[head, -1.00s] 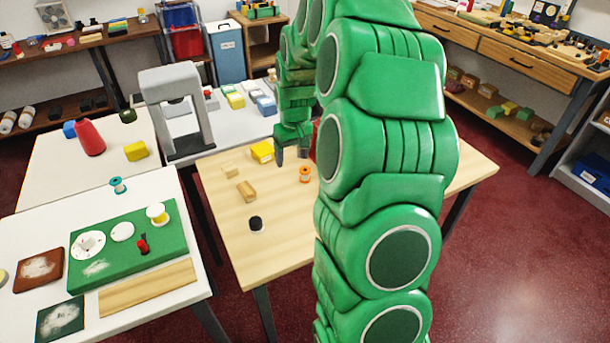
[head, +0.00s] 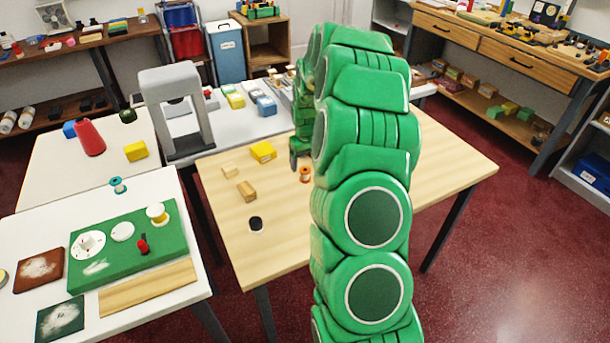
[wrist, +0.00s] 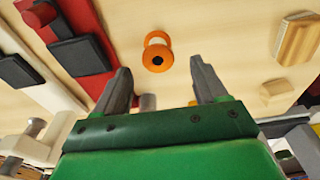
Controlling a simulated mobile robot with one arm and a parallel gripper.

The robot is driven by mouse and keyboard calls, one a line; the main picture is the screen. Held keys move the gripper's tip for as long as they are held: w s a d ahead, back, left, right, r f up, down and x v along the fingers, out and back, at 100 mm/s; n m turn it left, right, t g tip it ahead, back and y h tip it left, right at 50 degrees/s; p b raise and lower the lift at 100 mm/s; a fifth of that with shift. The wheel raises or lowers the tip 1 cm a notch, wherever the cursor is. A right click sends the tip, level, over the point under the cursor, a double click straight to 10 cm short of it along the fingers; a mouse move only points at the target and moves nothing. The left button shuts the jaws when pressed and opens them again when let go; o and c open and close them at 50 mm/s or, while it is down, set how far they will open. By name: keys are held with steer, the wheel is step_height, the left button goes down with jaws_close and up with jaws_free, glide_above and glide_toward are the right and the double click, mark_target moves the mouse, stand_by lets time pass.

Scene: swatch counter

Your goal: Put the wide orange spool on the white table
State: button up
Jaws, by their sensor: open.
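The orange spool (head: 304,175) stands on the pale wooden table (head: 280,245), partly beside my arm in the head view. In the wrist view the orange spool (wrist: 157,40) shows its dark centre hole and lies just beyond the fingertips, roughly centred between them. My gripper (wrist: 158,72) is open and empty, apart from the spool. In the head view my gripper (head: 297,162) is close to the spool, and its fingers are mostly hidden by my arm. A white table (head: 50,218) stands at the front left; another white table (head: 50,175) is behind it.
The front white table bears a green board (head: 170,240) and a teal spool (head: 118,185). A red piece with black pads (wrist: 75,40) lies left in the wrist view.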

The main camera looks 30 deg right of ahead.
mark_target(305, 170)
step_height(305, 170, down, 4)
steer(key=shift+s+r, duration=0.1)
steer(key=shift+r, duration=0.15)
steer(key=shift+f, duration=0.6)
steer(key=shift+c, duration=0.5)
steer(key=c, duration=1.1)
steer(key=shift+r, duration=0.45)
steer(key=shift+w+d+r, duration=0.1)
steer(key=shift+w+r, duration=0.1)
steer(key=shift+r, duration=1)
steer(key=s+a+r, duration=0.4)
steer(key=s+r, duration=0.5)
steer(key=s, duration=0.4)
steer(key=shift+s+a+r, duration=0.2)
steer(key=shift+r, duration=0.2)
